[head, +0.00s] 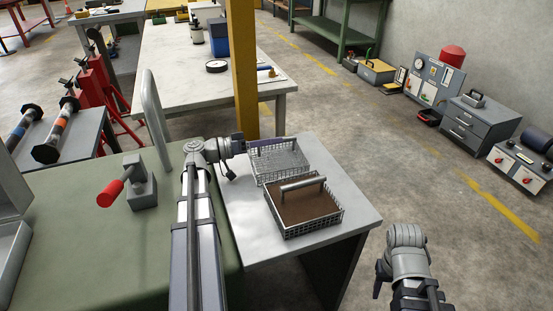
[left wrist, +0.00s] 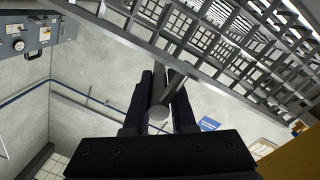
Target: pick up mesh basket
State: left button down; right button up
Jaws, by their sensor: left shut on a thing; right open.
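An empty grey wire mesh basket (head: 280,160) is at the far part of a light grey side table (head: 245,222). My left gripper (head: 241,143) is at its left end, shut on a round metal bar (left wrist: 160,108) of the basket. In the left wrist view the dark fingers pinch this bar, and the basket's mesh (left wrist: 235,40) fills the upper right. I cannot tell whether the basket touches the table. My right gripper (head: 383,280) is open and empty, low at the right, beyond the table's edge.
A second mesh basket (head: 312,226) with a brown filling and a bar handle stands just in front of the empty one. A yellow post (head: 244,70) rises close behind my left gripper. A red-handled device (head: 130,185) stands on the green surface.

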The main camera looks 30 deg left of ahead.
dwell(0.4)
pick_arm(q)
notch_tip(320, 180, up, 10)
jog(key=p, duration=1)
